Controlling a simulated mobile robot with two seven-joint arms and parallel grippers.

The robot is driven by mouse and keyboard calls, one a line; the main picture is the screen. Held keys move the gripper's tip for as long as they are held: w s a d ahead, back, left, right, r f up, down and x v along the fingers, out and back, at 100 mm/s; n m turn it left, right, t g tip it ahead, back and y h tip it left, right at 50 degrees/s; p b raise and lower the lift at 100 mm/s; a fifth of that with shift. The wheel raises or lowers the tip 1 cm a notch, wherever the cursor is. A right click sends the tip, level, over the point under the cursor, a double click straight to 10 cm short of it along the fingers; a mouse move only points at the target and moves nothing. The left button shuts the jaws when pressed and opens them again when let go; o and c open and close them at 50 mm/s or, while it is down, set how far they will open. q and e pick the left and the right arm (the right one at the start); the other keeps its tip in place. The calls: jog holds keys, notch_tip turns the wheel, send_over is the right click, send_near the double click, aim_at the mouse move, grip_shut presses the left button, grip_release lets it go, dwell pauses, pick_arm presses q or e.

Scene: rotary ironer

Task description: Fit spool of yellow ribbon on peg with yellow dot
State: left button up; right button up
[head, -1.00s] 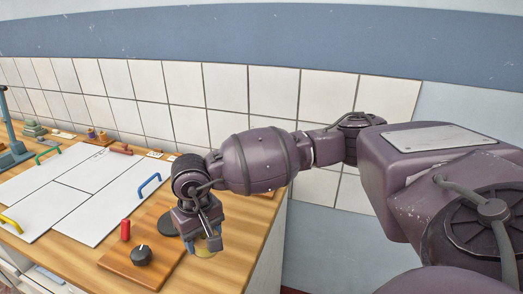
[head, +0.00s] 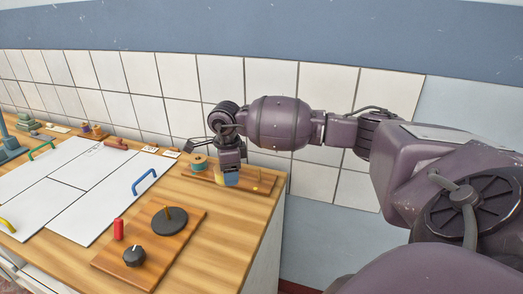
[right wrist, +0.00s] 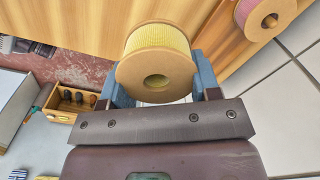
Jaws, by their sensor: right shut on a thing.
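The spool of yellow ribbon (right wrist: 157,58) has wooden flanges and a centre hole facing the camera in the right wrist view. My right gripper (head: 229,180) is shut on it, with one blue finger on each side. In the head view the gripper is low over the wooden peg board (head: 197,176) at the table's back right, and the spool is mostly hidden. A short peg (head: 257,178) stands right of the gripper. A spool of teal ribbon (head: 199,162) is on the board's left part. I cannot make out a yellow dot. My left gripper is out of view.
A nearer wooden board holds a black disc (head: 170,221) with an upright pin and a black knob (head: 134,256). A red cylinder (head: 118,229) stands beside them. White panels with coloured handles lie left. The tiled wall is close behind. A pink spool (right wrist: 264,14) shows in the wrist view.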

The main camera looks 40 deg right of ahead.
jog(key=d+r+m, duration=0.1)
jog(key=d+m, duration=1.1)
jog(key=m, duration=0.2)
jog(key=shift+w+d+m, duration=0.2)
jog(key=shift+d+m, duration=0.1)
jog(key=shift+f+b, duration=0.75)
jog(key=shift+f, duration=1.3)
jog(key=shift+f+b, duration=0.95)
jog(key=shift+f, duration=1.15)
jog(key=o, duration=1.3)
